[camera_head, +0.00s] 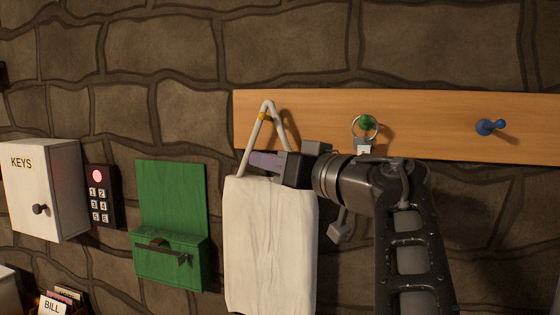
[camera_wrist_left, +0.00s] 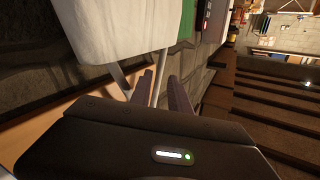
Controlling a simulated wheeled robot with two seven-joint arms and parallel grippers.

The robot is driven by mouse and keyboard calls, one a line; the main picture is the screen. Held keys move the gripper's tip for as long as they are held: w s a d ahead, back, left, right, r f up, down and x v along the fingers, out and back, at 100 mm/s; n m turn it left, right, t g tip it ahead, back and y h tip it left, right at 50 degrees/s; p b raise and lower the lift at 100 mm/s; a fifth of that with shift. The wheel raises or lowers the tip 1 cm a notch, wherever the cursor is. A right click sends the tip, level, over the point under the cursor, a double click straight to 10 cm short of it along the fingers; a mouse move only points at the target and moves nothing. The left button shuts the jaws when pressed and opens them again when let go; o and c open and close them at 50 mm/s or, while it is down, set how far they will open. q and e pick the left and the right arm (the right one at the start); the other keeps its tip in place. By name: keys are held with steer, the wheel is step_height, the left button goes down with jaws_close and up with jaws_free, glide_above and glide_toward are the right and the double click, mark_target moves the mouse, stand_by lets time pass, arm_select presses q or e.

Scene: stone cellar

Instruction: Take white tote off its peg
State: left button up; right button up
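The white tote (camera_head: 270,245) hangs against the wall by its strap loop, which passes over a yellow peg (camera_head: 264,117) at the left end of a wooden rail. My left gripper (camera_head: 255,161) reaches in from the right, level with the straps just above the tote's body. In the left wrist view, the tote (camera_wrist_left: 120,28) lies beyond the two fingers (camera_wrist_left: 161,82), which stand apart. One strap appears to run between them, and the other passes outside. Whether a finger touches the strap cannot be told. My right gripper is in neither view.
The wooden rail (camera_head: 310,105) also has a green peg (camera_head: 366,122) holding a key ring, and a bare blue peg (camera_head: 489,127). Left of the tote are a green wall box (camera_head: 170,262), a keypad (camera_head: 101,197) and a white key cabinet (camera_head: 42,190).

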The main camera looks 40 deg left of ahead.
mark_target(255, 180)
arm_select(q)
steer(key=shift+p+x, duration=0.4)
steer(key=shift+x, duration=1.9)
jaws_close()
steer(key=shift+c, duration=1.8)
jaws_free()
jaws_close()
